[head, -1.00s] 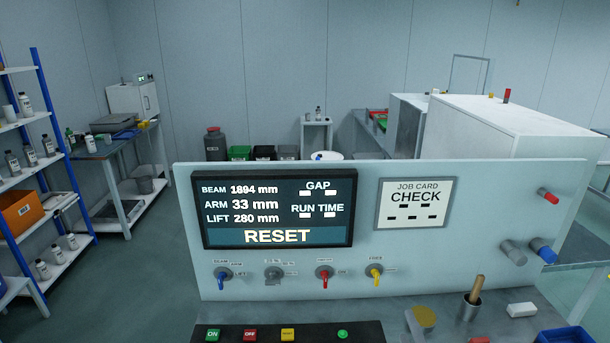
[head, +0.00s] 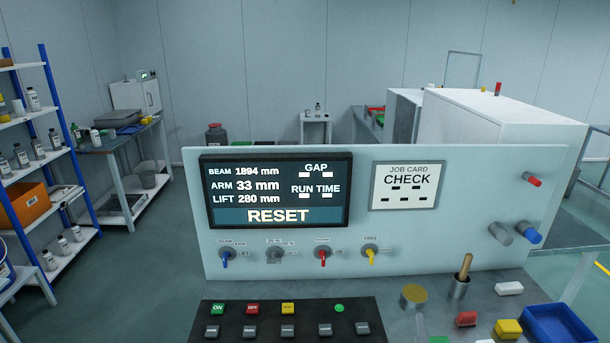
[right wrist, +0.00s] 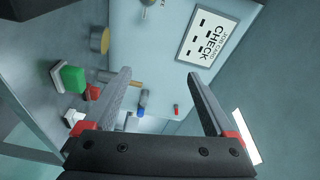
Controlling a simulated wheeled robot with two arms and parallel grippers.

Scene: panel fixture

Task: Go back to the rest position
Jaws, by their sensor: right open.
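My right gripper (right wrist: 160,78) shows in the right wrist view with its two grey fingers wide apart and nothing between them. It is in the air and tilted, facing the pale panel (head: 460,235) with the job card (head: 407,186). The job card also shows in the right wrist view (right wrist: 207,38), beyond the finger on the right. In the head view I cannot clearly make out the right gripper. The screen (head: 276,191) on the panel reads RESET, with BEAM 1894 mm, ARM 33 mm and LIFT 280 mm. My left gripper is not in view.
Below the panel are a black button box (head: 285,307), a brass disc (head: 414,294), a cup with a wooden handle (head: 460,288), coloured blocks and a blue tray (head: 560,325). Several knobs stick out of the panel. Shelves (head: 50,130) stand at the left; floor is open between.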

